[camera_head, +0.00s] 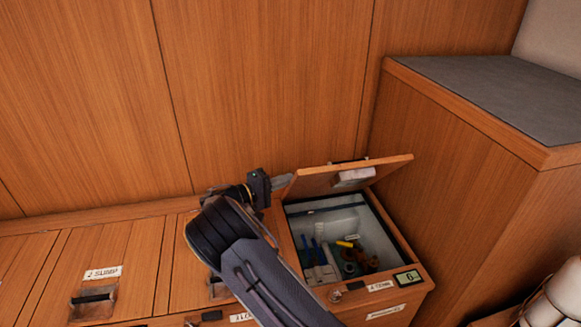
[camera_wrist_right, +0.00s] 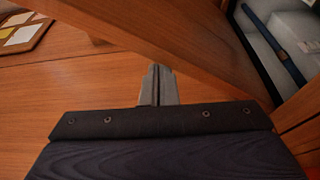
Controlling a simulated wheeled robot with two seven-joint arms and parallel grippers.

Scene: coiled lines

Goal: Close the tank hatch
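The tank hatch (camera_head: 310,184) is a wooden lid standing raised and tilted above an open compartment (camera_head: 290,235) in the bench top. A pale patch shows on its underside. My right gripper (camera_head: 283,183) is at the hatch's left edge, its fingers together with nothing visible between them. In the right wrist view the closed fingers (camera_wrist_right: 157,86) point toward a diagonal wooden edge (camera_wrist_right: 190,50), probably the hatch. I cannot tell whether they touch it. The compartment holds several small coloured items. My left gripper is not in view.
A small display (camera_head: 407,277) and a round lock (camera_head: 335,296) sit on the compartment's front rim. Other lidded sections with a metal latch (camera_head: 93,300) lie to the left. A tall wooden cabinet (camera_head: 450,150) closes off the right, and a panelled wall (camera_head: 260,80) stands behind.

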